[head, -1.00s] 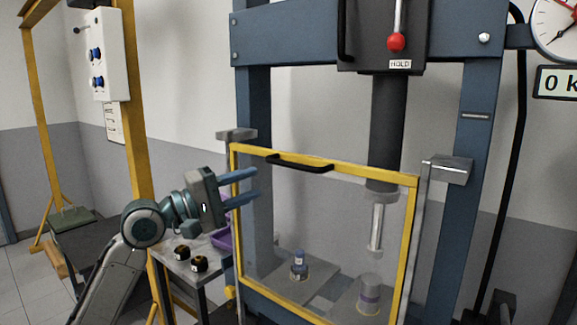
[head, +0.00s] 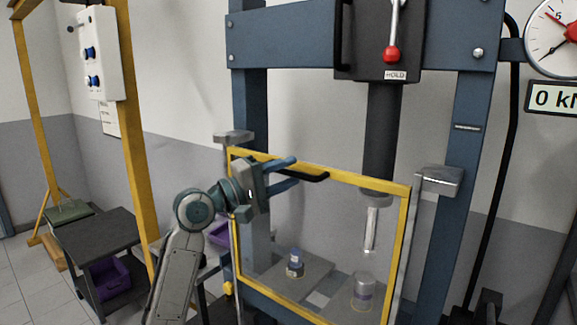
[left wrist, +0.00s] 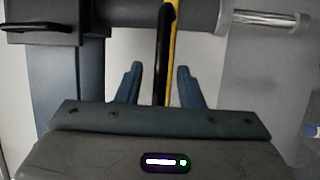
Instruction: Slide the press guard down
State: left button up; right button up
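The press guard (head: 400,245) is a clear panel in a yellow frame, standing in front of the lower press opening. A black bar handle (head: 315,178) sits along its top edge. My left gripper (head: 294,169) is at this handle, its two blue fingers spread above and below it. In the left wrist view, the black handle (left wrist: 162,50) runs between the fingers (left wrist: 158,82), with a visible gap on each side. The gripper is open and I see no grip on the handle. My right gripper is not in view.
The blue press frame (head: 290,40) carries a dark ram (head: 382,130) and a red-knobbed lever (head: 391,52). Behind the guard are small parts, one a blue-topped piece (head: 296,262). Grey brackets (head: 438,180) flank the guard. A yellow post (head: 138,150) stands left.

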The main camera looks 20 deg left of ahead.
pick_arm(q)
jog(key=shift+w+d, duration=0.35)
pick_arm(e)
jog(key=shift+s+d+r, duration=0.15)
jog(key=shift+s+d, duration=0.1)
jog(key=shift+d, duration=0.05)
pick_arm(q)
grip_shut()
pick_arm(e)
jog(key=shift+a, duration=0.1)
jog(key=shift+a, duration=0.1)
